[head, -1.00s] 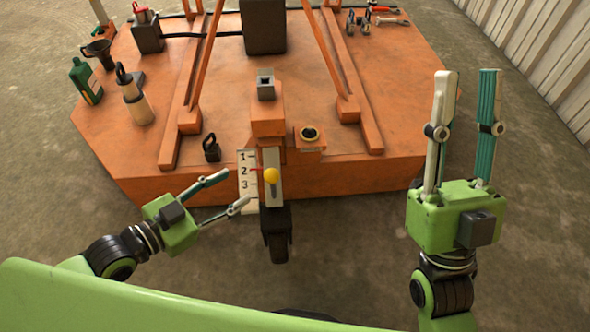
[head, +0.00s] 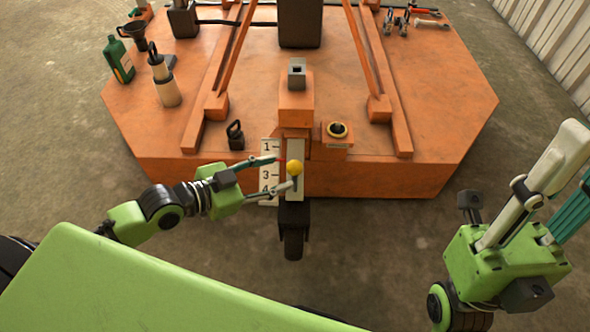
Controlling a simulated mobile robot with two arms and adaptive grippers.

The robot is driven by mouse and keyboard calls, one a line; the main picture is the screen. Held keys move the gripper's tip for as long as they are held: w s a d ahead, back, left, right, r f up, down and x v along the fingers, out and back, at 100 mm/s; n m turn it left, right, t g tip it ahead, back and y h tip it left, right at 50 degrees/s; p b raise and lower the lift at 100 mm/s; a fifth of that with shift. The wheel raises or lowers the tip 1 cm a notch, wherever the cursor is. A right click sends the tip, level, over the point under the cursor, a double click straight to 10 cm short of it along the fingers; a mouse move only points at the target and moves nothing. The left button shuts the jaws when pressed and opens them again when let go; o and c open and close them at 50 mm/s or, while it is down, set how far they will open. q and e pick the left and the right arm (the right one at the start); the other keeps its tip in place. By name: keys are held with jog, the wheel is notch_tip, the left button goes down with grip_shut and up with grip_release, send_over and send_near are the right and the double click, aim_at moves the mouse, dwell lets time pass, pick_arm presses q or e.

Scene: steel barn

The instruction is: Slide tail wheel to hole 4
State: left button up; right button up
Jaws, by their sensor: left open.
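The tail wheel (head: 293,244) is black and hangs under a pale upright post (head: 295,150) at the front of the orange deck. A red pointer beside the knob is partly hidden. My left gripper (head: 282,173) is open at the knob's left, its fingertips close to it, one above and one below; contact cannot be told. My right gripper (head: 566,178) is open and empty at far right, partly cut off.
The orange deck (head: 400,140) carries rails and a black box (head: 300,24). A black weight (head: 235,135), a green bottle (head: 118,60) and a pale cylinder (head: 165,88) stand at left. Floor in front is clear.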

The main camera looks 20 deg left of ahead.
aim_at(289, 170)
pick_arm(q)
jog(key=b+x, duration=0.2)
jog(key=x, duration=0.5)
jog(key=c, duration=1.3)
jog(key=shift+s, duration=0.1)
